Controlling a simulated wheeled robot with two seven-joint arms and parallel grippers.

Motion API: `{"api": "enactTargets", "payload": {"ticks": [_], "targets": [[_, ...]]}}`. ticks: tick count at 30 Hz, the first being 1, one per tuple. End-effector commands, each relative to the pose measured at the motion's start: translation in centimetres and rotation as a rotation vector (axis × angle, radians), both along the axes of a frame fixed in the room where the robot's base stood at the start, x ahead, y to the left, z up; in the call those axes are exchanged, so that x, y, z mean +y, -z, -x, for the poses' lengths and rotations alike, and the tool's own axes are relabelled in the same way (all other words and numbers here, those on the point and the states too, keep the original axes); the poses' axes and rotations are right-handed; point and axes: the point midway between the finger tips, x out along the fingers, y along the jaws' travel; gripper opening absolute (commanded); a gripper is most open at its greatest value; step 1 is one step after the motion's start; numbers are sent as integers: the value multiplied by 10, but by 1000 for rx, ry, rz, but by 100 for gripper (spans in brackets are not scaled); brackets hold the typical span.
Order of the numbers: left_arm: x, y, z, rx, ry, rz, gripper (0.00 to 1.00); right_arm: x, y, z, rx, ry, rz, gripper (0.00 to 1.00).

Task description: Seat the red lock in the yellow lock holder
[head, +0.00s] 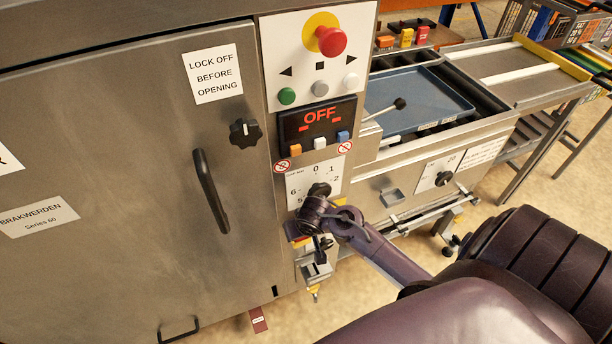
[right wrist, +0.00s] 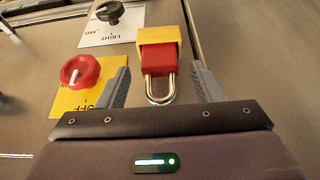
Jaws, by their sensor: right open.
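In the right wrist view, the red lock (right wrist: 158,68) shows its red body and silver shackle, with the shackle toward my gripper. The yellow lock holder (right wrist: 163,34) is around the far part of the red body. How deep the body sits in it I cannot tell. My right gripper (right wrist: 160,76) is open, one finger on each side of the lock, with gaps visible between. In the head view my right gripper (head: 318,248) is in front of the lower control panel and hides much of that spot. My left gripper is not in view.
A red knob (right wrist: 80,72) on a yellow plate is just left of the gripper's left finger. A black knob (right wrist: 110,12) is beyond it. In the head view, a door handle (head: 210,190) is at left and a blue tray (head: 420,95) lies on the conveyor at right.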

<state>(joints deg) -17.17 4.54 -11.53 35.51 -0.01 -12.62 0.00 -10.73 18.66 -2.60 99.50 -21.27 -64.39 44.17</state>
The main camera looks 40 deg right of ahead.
Motion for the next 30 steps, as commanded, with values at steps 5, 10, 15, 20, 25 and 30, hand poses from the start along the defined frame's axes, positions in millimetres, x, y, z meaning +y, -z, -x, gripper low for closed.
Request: {"api": "enactTargets", "payload": {"ticks": [5, 10, 15, 20, 25, 30], "targets": [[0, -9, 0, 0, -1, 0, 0, 4, -40, 15, -2, 2, -3, 61], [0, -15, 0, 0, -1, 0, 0, 8, -68, 27, -1, 1, -3, 61], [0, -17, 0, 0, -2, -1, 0, 8, -83, 33, 0, 1, -2, 61], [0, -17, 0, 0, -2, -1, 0, 8, -86, 35, 1, 1, 0, 61], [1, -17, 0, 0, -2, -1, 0, 9, -80, 35, 6, -3, -4, 61], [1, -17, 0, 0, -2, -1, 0, 24, -11, 45, 65, -52, -64, 61]]}}
